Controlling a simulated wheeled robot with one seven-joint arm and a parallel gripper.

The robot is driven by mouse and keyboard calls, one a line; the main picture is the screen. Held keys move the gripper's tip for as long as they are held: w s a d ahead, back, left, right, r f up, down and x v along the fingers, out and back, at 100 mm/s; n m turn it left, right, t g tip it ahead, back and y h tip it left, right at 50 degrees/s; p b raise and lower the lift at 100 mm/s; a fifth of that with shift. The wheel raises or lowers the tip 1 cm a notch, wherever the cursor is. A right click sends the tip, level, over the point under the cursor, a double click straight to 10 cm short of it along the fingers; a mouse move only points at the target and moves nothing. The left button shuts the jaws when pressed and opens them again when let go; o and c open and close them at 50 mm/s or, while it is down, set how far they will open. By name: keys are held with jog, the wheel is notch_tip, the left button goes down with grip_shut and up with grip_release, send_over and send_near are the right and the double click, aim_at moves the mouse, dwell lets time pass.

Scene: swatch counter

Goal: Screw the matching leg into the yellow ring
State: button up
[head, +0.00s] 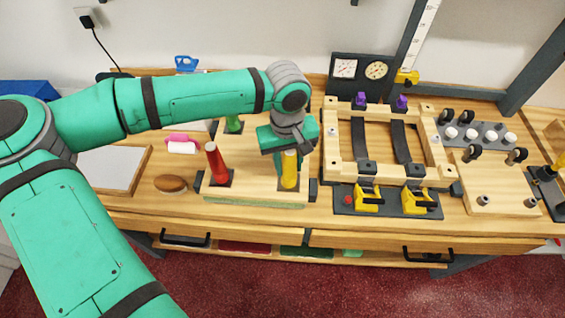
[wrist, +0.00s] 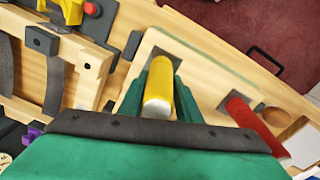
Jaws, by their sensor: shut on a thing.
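A yellow leg (head: 289,168) stands about upright on a dark square plate on the pale wooden board (head: 255,188). My gripper (head: 288,152) is over it from above, with its green fingers on either side of the leg. In the wrist view my gripper (wrist: 157,100) is shut on the yellow leg (wrist: 158,88), whose top end faces the camera. The red leg also shows in the wrist view (wrist: 255,122). I cannot make out a separate yellow ring; the leg's foot is partly hidden.
A wooden frame (head: 330,150) with dark straps and yellow clamps (head: 368,198) stands right of my gripper. A block with knobs (head: 495,175) is farther right. A brown oval object (head: 170,184) and a pink-and-white roller (head: 182,144) lie left of the board.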

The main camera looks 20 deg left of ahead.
jog(key=m, duration=0.3)
jog(key=shift+d, duration=0.1)
jog(key=o, duration=0.8)
jog(key=n, duration=0.7)
jog(key=shift+s+n, duration=0.1)
jog(key=shift+n, duration=0.3)
jog(key=n, duration=0.7)
jog(key=shift+s, duration=0.1)
